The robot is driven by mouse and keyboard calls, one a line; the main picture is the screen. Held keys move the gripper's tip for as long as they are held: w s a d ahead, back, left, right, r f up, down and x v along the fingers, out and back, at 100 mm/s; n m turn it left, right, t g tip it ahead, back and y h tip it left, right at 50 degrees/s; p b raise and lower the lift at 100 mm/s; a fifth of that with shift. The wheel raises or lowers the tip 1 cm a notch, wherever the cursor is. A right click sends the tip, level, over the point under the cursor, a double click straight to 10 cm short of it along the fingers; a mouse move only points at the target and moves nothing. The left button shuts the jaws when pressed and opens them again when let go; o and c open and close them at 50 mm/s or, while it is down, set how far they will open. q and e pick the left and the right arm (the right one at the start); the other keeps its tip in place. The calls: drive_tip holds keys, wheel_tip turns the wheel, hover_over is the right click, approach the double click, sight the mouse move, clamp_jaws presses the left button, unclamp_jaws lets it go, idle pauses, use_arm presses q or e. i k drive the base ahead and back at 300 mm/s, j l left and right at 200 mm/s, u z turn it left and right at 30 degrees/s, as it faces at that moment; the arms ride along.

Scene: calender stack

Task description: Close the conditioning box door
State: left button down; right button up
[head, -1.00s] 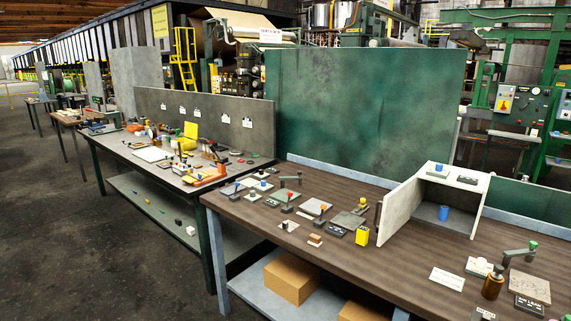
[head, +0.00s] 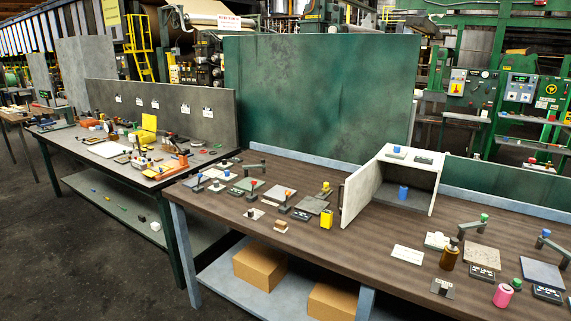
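The conditioning box (head: 421,168) is a white open-fronted box on the brown bench, right of the picture's middle. Its door (head: 361,188) is a pale panel standing open, swung out from the box's left side toward the front. A dark handle (head: 341,198) shows at the door's free edge. A blue cylinder (head: 403,193) stands inside the box, and small items lie on its top. Neither of my grippers is in the head view.
A second cluttered table (head: 62,143) is at left.

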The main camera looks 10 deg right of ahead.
sight(358, 187)
drive_tip(key=i+j+z, duration=0.15)
drive_tip(key=z, duration=0.75)
drive_tip(key=i+j+z, duration=0.2)
drive_tip(key=j+z, duration=0.25)
drive_tip(key=j, duration=0.3)
drive_tip(key=j+z, duration=0.45)
drive_tip(key=j, duration=0.35)
drive_tip(key=k+j, duration=0.1)
drive_tip(key=j, duration=0.85)
drive_tip(key=k+j, duration=0.15)
drive_tip(key=j, duration=0.35)
drive_tip(key=k, duration=0.65)
drive_tip(key=i+j+z, duration=0.2)
drive_tip(key=i, duration=0.2)
drive_tip(key=i+z, duration=0.2)
drive_tip(key=i, duration=0.15)
